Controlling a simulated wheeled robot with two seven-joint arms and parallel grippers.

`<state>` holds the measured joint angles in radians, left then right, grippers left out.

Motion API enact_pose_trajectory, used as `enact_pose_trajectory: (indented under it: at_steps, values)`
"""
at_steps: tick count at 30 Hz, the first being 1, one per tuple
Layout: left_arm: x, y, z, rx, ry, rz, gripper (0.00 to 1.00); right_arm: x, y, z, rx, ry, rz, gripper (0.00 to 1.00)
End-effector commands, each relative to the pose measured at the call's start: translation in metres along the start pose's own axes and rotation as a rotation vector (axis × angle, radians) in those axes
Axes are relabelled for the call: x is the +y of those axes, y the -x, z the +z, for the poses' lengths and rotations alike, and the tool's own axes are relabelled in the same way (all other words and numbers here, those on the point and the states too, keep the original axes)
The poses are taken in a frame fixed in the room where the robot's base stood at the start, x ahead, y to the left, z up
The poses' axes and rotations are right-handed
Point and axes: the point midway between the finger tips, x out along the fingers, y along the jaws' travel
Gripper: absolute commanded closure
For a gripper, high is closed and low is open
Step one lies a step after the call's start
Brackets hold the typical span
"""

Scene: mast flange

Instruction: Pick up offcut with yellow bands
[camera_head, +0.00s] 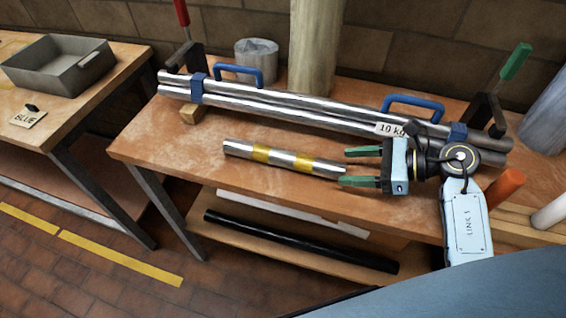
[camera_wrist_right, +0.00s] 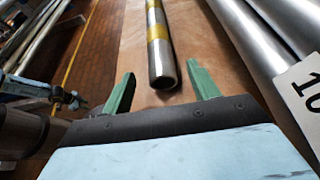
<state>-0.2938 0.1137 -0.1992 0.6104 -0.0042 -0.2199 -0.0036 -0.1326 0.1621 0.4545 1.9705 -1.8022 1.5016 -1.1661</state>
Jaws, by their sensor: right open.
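The offcut with yellow bands (camera_head: 284,158) is a short shiny metal tube with two yellow bands. It lies on the wooden bench, in front of the long pipes. My right gripper (camera_head: 350,167) is open at the tube's right end, its green fingers either side of that end or just short of it. In the right wrist view, the offcut (camera_wrist_right: 158,50) points lengthwise at the gap between the green fingertips (camera_wrist_right: 160,80), its open end near them; I see no contact.
A bundle of long pipes (camera_head: 300,108) with blue handles (camera_head: 413,103) and a "10 kg" tag (camera_head: 390,129) lies close behind. A wooden post (camera_head: 315,50) and metal can (camera_head: 257,60) stand behind. A grey tray (camera_head: 60,66) is on the left table. A black bar (camera_head: 300,241) lies below.

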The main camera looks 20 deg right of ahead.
Motion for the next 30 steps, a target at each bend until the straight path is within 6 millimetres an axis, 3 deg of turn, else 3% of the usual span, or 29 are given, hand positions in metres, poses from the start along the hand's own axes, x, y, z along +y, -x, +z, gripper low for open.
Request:
enact_pose_trajectory:
  at_steps: [6,15,25,30]
  values:
    - [-0.008,-0.003,-0.002,0.005,-0.004,-0.011,0.64,0.0,-0.02,0.0,-0.003,0.0,0.0,0.4]
    - [-0.017,-0.014,0.003,-0.001,-0.01,-0.022,0.64,0.0,-0.067,-0.001,-0.003,-0.001,0.001,0.4]
    - [-0.019,-0.015,0.007,-0.01,-0.011,-0.024,0.64,0.0,-0.073,0.0,0.0,0.0,0.0,0.4]
    - [-0.019,-0.015,0.007,-0.009,-0.011,-0.024,0.64,0.0,-0.073,0.0,0.0,0.0,0.0,0.61]
